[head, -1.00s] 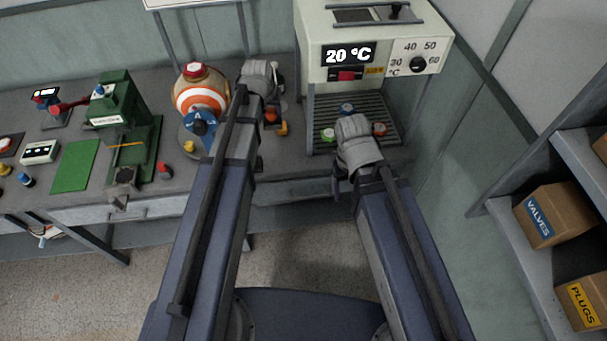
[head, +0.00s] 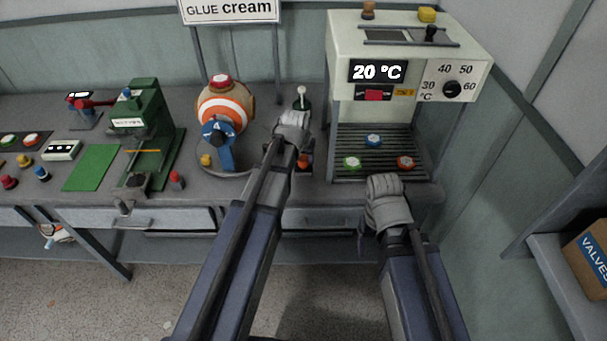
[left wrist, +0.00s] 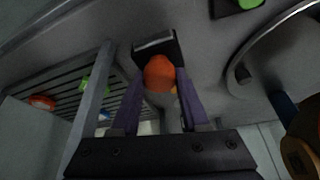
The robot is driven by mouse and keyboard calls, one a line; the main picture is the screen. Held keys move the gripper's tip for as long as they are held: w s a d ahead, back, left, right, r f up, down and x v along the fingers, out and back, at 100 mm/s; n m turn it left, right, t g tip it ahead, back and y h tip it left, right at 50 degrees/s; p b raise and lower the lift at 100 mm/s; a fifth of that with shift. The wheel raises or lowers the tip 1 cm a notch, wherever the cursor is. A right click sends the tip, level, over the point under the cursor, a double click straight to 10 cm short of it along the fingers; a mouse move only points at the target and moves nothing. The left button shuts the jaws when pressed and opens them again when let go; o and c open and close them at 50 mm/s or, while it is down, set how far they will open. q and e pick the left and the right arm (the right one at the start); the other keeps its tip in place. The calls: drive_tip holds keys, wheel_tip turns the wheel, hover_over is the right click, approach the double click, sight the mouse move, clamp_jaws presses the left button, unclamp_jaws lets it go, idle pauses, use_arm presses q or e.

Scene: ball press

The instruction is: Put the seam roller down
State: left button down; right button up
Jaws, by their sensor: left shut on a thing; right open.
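The seam roller shows as a rounded orange end (left wrist: 160,72) between the fingers in the left wrist view, with a bit of orange also beside the gripper in the head view (head: 305,160). My left gripper (head: 293,132) is shut on it over the bench, left of the oven. A dark block (left wrist: 158,45) lies just beyond the orange end; I cannot tell whether it is part of the roller or whether the two touch. My right gripper (head: 387,205) is open in front of the oven's rack, its fingers largely hidden by the wrist.
The white oven (head: 415,60) reads 20 °C, with blue, green and red discs on its slatted rack (head: 395,142). An orange-and-white striped ball (head: 226,105) stands left of my left gripper. A green press (head: 145,120) and green mat (head: 93,168) are further left. A bottle (head: 301,98) stands behind my gripper.

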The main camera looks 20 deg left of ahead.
sight(303, 167)
use_arm(q)
drive_tip(key=shift+f, duration=0.1)
wheel_tip(303, 167, down, 4)
drive_tip(key=b, duration=0.3)
drive_tip(key=shift+r+b, duration=0.2)
drive_tip(key=shift+b, duration=0.1)
drive_tip(key=shift+f, duration=0.1)
drive_tip(key=shift+c, duration=2)
unclamp_jaws()
